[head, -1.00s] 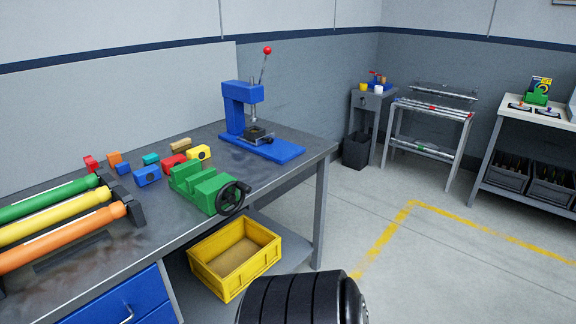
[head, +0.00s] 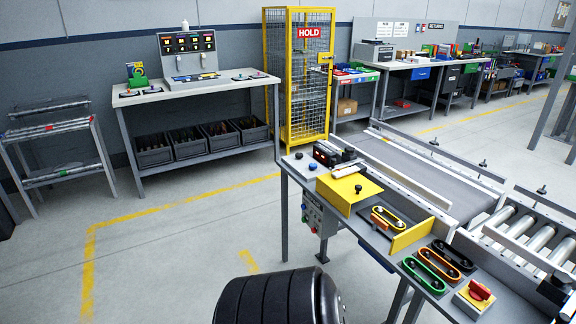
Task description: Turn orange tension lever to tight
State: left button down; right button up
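No orange lever can be made out for certain. On the conveyor bench (head: 370,247) at lower right, an orange-and-yellow belt loop piece (head: 388,219) sits around small dark knobs beside a yellow plate (head: 410,236). Nearer the front lie an orange loop (head: 440,266), a green loop (head: 424,275) and a black loop (head: 453,255). A red rotary knob (head: 480,290) sits on a yellow base at the bench's front right. Neither gripper is in view.
A conveyor belt (head: 400,165) and steel rollers (head: 505,230) run behind the bench parts. A yellow HOLD cage (head: 305,80) stands behind. A workbench with dark bins (head: 200,85) stands at left.

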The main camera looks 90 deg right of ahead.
aim_at(377, 221)
jog(key=z, duration=3.45)
